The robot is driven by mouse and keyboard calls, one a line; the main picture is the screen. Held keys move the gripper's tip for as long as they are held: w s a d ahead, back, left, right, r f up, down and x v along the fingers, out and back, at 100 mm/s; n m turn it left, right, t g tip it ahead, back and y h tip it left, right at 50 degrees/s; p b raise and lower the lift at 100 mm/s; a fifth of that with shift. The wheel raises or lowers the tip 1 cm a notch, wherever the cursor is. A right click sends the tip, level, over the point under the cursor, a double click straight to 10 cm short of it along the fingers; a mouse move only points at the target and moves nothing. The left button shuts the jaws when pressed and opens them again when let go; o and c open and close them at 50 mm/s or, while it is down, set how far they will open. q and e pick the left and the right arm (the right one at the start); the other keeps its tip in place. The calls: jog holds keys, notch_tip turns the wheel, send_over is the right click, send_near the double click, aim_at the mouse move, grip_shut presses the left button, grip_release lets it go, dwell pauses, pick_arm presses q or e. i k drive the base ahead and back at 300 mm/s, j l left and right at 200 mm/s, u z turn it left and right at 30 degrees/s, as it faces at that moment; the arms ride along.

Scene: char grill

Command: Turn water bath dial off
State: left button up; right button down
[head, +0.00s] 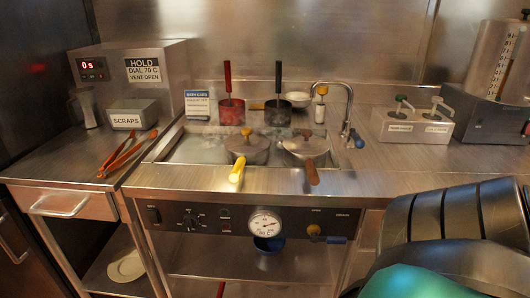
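The water bath (180,150) is a steel basin set into the counter, with lidded pans and pots in it. Its dark front panel (165,232) faces me below the counter edge. A small black dial (190,222) with markings around it sits on the left part of the panel; its pointer setting is too small to read. A round white gauge (264,223) is right of it. Neither gripper shows in the head view. Dark, rounded arm segments (450,225), mine, fill the lower right.
Yellow and brown pan handles (236,174) reach over the counter's front edge. Orange tongs (127,153) lie left. A drawer handle (58,205) protrudes. Space before the dial looks clear.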

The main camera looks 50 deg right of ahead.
aim_at(190, 220)
jog(key=l+z, duration=0.2)
jog(key=z, duration=1.2)
jog(key=j, duration=0.25)
jog(key=i+z, duration=0.05)
